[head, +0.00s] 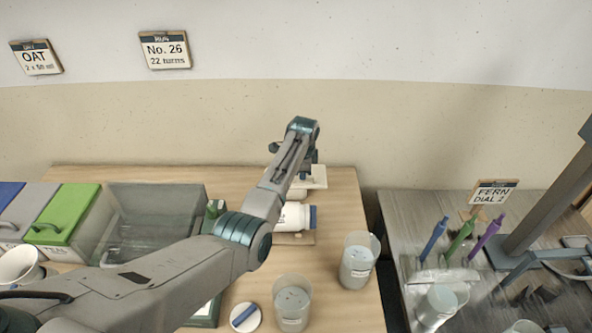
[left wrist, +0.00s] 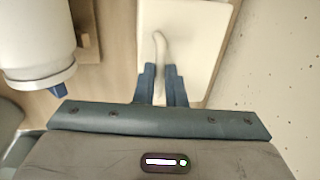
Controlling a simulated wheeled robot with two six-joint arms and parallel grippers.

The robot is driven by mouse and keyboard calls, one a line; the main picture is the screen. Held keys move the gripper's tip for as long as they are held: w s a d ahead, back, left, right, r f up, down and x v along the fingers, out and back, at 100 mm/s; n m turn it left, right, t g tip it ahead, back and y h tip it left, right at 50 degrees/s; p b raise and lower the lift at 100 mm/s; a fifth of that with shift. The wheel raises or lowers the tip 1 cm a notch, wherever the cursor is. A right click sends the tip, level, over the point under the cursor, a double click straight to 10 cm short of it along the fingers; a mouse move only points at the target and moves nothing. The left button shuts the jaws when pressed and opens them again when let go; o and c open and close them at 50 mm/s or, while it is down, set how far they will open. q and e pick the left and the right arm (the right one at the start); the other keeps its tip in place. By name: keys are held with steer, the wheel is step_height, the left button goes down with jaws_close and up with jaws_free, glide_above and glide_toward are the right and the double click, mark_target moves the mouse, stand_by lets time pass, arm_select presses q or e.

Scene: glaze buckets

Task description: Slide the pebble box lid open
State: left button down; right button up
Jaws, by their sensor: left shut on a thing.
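A row of lidded boxes stands at the left in the head view: a blue lid (head: 9,192), a grey lid (head: 33,207) and a green lid (head: 66,212), with handles at their front. Right of them is a dark see-through box (head: 150,200). The labels are too small or hidden to tell which is the pebble box. My left gripper (head: 303,173) is far to the right of them, over a cream board (head: 319,172). In the left wrist view my left gripper (left wrist: 161,72) is shut on a pale curved handle (left wrist: 159,46) over that board (left wrist: 200,30).
A white bottle (head: 292,215) lies on a wooden holder beside my left gripper. Two clear cups (head: 292,305) (head: 358,262) and a round white lid (head: 245,318) are on the wooden table. A white cup (head: 20,266) stands front left. A gap separates the grey table (head: 400,215) at right.

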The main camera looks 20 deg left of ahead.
mark_target(316, 183)
arm_select(q)
steer(key=d, duration=0.1)
steer(key=w+d, duration=0.1)
steer(key=d, duration=0.1)
steer(key=d+b, duration=0.1)
steer(key=shift+w+d, duration=0.25)
steer(key=shift+d, duration=0.15)
steer(key=shift+s+a+r, duration=0.1)
steer(key=shift+a, duration=0.25)
steer(key=shift+d, duration=0.1)
steer(key=c, duration=1.8)
jaws_free()
steer(key=shift+d, duration=0.1)
steer(key=shift+c, duration=0.2)
steer(key=o, duration=0.4)
steer(key=shift+c, duration=0.2)
step_height(316, 183, up, 11)
steer(key=s+b, duration=0.2)
steer(key=shift+d+f, duration=0.2)
steer(key=shift+d, duration=0.1)
arm_select(e)
steer(key=f, duration=0.1)
steer(key=d+f, duration=0.1)
steer(key=f, duration=0.1)
steer(key=shift+w+d, duration=0.15)
